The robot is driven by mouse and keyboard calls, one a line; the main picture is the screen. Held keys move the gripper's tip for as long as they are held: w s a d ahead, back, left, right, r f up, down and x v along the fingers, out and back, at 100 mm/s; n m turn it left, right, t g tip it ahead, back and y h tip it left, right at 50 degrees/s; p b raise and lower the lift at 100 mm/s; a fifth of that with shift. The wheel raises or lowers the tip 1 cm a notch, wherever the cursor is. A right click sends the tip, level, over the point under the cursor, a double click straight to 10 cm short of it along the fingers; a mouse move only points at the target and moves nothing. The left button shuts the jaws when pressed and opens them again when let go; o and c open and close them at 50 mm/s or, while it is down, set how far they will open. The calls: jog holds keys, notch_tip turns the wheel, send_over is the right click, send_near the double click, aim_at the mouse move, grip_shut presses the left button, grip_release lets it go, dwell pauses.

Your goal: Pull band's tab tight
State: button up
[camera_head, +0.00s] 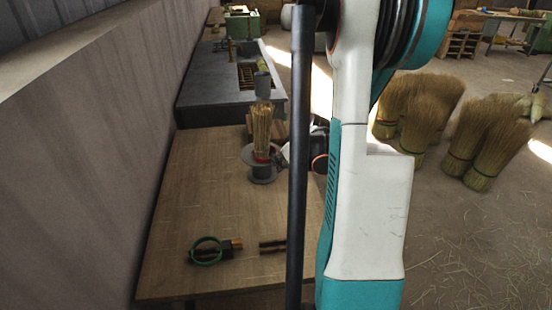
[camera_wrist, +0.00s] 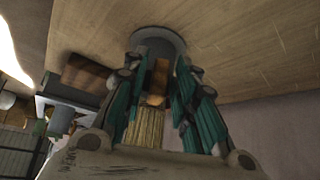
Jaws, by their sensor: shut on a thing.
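A straw broom bundle (camera_head: 262,124) stands upright in a round grey holder (camera_head: 263,173) on the wooden table. A red band (camera_head: 261,157) shows around its lower part. My gripper (camera_head: 283,157) reaches in from the right at band height, mostly hidden behind my arm. In the wrist view, its teal fingers (camera_wrist: 159,82) are closed in around an orange-brown piece, which seems to be the band's tab (camera_wrist: 159,72). The straw (camera_wrist: 145,127) shows below it and the grey holder (camera_wrist: 158,40) beyond. The exact contact is hard to see.
A green ring tool (camera_head: 206,250) and dark sticks (camera_head: 272,246) lie near the table's front (camera_head: 190,285). A grey bench (camera_head: 208,88) stands behind. The wall is close on the left. Finished brooms (camera_head: 420,108) stand on the floor at right. The table's left middle is clear.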

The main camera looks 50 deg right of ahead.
jog(key=shift+s, duration=0.2)
jog(key=shift+s+a, duration=0.1)
jog(key=shift+s, duration=0.15)
grip_shut()
jog(key=shift+s, duration=0.35)
jog(key=shift+s+a, duration=0.2)
jog(key=shift+s, duration=1)
jog(key=shift+s+a, duration=0.15)
jog(key=shift+s, duration=0.2)
jog(key=o, duration=1.1)
grip_release()
